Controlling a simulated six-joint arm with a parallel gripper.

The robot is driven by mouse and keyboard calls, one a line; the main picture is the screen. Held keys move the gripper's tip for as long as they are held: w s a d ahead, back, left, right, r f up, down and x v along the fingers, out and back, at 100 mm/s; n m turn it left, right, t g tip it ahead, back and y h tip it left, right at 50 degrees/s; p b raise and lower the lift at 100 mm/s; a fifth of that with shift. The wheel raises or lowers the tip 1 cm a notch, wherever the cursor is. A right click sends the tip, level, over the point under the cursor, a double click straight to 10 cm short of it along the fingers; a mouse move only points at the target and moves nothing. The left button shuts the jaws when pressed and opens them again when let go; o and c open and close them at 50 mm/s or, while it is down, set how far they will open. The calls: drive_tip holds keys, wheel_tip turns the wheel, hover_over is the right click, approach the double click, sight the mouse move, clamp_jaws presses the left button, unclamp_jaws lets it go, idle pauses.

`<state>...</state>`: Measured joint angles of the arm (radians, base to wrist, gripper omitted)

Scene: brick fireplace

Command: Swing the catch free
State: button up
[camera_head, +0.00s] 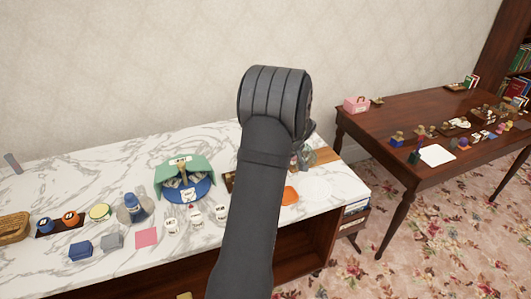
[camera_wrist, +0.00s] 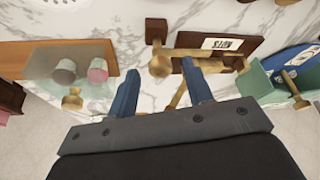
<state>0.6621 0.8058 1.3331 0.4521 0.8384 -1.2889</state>
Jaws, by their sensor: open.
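My gripper (camera_wrist: 160,67) is open, its two blue fingers apart and pointing toward a brass fitting. The fitting looks like the catch (camera_wrist: 205,52): a brass bar with a round knob at its left end, lying across a dark wooden board (camera_wrist: 262,46) with a white label. The knob shows between my fingertips; I cannot tell whether either finger touches it. More brass shows behind the right finger, partly hidden. In the head view my arm hides the gripper and most of this fitting; only a dark edge of the board (camera_head: 230,183) shows.
Left in the wrist view, a clear case (camera_wrist: 45,62) holds two small cups, with a brass knob below. A green piece (camera_wrist: 262,83) with a blue dish is close on the right. Small blocks and jars crowd the marble top (camera_head: 60,172); a wooden table (camera_head: 440,108) stands right.

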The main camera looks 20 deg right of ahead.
drive_tip(key=shift+a+m, duration=0.1)
drive_tip(key=shift+m, duration=0.4)
drive_tip(key=a+v, duration=0.1)
drive_tip(key=v, duration=1.7)
drive_tip(key=s+a+r+m+h, duration=0.1)
drive_tip(key=s+a+r, duration=0.1)
drive_tip(key=s+a, duration=0.3)
drive_tip(key=s+a+r+m, duration=0.2)
drive_tip(key=s+a, duration=0.4)
drive_tip(key=a, duration=0.3)
drive_tip(key=shift+s+r+h, duration=0.25)
drive_tip(key=shift+r+h, duration=0.15)
drive_tip(key=shift+w, duration=0.1)
drive_tip(key=w+d+f+n+y, duration=0.1)
drive_tip(key=w+d+f, duration=0.3)
drive_tip(key=w+d, duration=0.6)
drive_tip(key=d+n, duration=0.1)
drive_tip(key=d, duration=0.1)
drive_tip(key=shift+w+d+f+n, duration=0.15)
drive_tip(key=shift+w+d+n, duration=0.15)
drive_tip(key=shift+d, duration=0.1)
drive_tip(key=shift+a, duration=0.1)
